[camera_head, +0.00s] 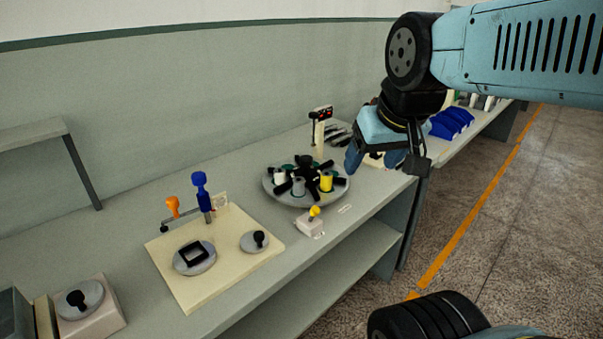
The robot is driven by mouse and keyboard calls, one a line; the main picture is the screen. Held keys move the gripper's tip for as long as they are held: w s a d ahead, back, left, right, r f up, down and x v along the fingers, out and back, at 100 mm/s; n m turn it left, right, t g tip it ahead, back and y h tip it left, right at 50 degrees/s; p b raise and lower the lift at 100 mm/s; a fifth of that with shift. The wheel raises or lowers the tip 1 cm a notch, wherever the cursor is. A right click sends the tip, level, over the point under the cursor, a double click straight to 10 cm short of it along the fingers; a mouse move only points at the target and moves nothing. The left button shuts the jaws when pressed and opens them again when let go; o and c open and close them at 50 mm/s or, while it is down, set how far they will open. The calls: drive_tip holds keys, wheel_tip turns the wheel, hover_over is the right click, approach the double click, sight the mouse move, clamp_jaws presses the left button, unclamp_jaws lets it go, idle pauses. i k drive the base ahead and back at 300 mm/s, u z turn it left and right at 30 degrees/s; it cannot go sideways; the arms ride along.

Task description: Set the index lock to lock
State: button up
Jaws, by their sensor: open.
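A small pale box with a yellow-knobbed lever (314,213) stands at the front edge of the bench, just in front of the round turntable (310,203). It looks like the index lock; small labels lie beside it, too small to read. The knob is up, and I cannot tell which setting the lever is at. The turntable carries black arms and spools, one of them yellow (326,180). My gripper (374,163) hangs above the bench, right of the turntable and above and right of the lever. It is open, with nothing visible between its blue fingers.
A cream board (188,291) to the left holds round grey bases, a blue-topped post (201,190) and an orange knob (173,206). A small red display on a post (320,113) stands behind the turntable. Blue bins (452,123) sit farther right. Open floor lies right of the bench.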

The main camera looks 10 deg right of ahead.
sight(315, 210)
drive_tip(key=z, duration=0.5)
drive_tip(key=k, duration=1.5)
drive_tip(key=u, duration=0.35)
drive_tip(key=i, duration=1)
drive_tip(key=z, duration=0.05)
